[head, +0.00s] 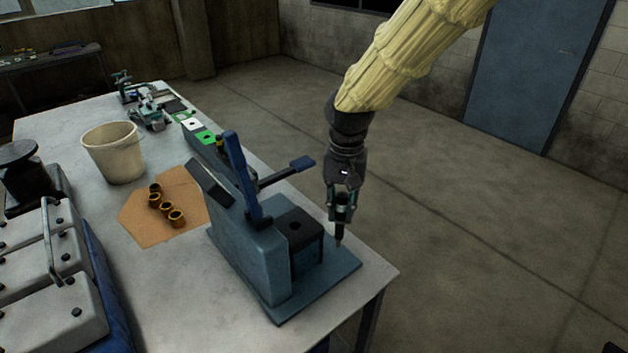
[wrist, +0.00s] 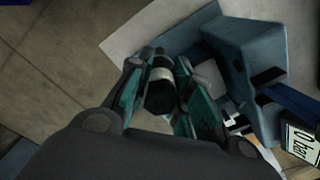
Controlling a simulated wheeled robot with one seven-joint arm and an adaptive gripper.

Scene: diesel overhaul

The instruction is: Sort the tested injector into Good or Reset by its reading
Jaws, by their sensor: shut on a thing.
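My gripper (head: 342,207) is shut on the injector (head: 339,232), a dark narrow part that hangs tip down. It is over the right side of the blue test stand's base plate (head: 345,270), beside the black block (head: 300,222) with a hole in its top. In the wrist view the injector (wrist: 159,88) shows as a dark and pale cylinder between the teal fingers. The blue test stand (head: 250,250) has a lever (head: 285,175). A display reading "0 bar" (wrist: 302,146) is partly cut off in the wrist view. Green and white blocks (head: 198,130) stand behind the stand.
A white bucket (head: 113,155) and several brass rings on a brown sheet (head: 150,232) lie left of the stand. A grey engine cover (head: 45,280) fills the table's left front. The bench's right edge is close to my gripper; open floor (head: 480,230) lies beyond it.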

